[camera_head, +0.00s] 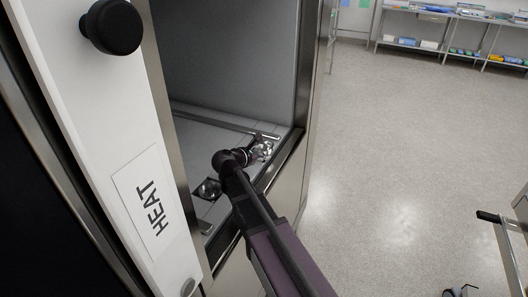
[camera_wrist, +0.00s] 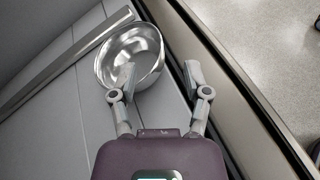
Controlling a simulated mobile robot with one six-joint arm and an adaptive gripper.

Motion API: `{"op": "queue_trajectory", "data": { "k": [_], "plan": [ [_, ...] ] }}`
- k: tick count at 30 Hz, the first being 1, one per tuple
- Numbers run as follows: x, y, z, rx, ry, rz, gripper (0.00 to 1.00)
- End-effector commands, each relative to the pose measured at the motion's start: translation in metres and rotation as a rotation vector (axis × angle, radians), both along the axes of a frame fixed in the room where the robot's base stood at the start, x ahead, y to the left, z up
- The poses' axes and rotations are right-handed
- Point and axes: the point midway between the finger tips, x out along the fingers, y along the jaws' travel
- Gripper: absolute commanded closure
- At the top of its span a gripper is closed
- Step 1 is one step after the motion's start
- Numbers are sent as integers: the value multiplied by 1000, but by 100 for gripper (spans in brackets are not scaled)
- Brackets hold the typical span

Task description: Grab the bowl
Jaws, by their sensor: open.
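A shiny metal bowl (camera_wrist: 124,48) sits upright on the pale panelled floor inside the washer chamber. In the head view the bowl (camera_head: 264,150) is at the chamber's right end, partly hidden by my arm. My gripper (camera_wrist: 158,80) is open and empty. In the wrist view its left fingertip overlaps the near part of the bowl, and its right fingertip is outside the rim on the right. The bowl's right wall appears between the two fingers. I cannot tell whether a finger touches it. In the head view my gripper (camera_head: 266,139) is beside the bowl.
A metal bar (camera_wrist: 62,62) runs along the chamber floor left of the bowl. The chamber's raised front edge (camera_wrist: 205,62) is close on the right. A dark round metal piece (camera_head: 209,188) lies nearer on the chamber floor. A white panel marked HEAT (camera_head: 146,205) stands at left.

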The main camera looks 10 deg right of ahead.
Motion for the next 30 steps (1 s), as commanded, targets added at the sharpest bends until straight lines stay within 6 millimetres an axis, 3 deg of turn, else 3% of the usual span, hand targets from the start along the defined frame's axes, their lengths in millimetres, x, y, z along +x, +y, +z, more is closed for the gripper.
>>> {"op": "queue_trajectory", "data": {
  "k": [10,21,30],
  "plan": [
    [3,-2,-1,0,0,0,38],
    [28,-27,-15,1,-1,0,38],
    [33,-35,-17,1,0,1,38]
  ]
}}
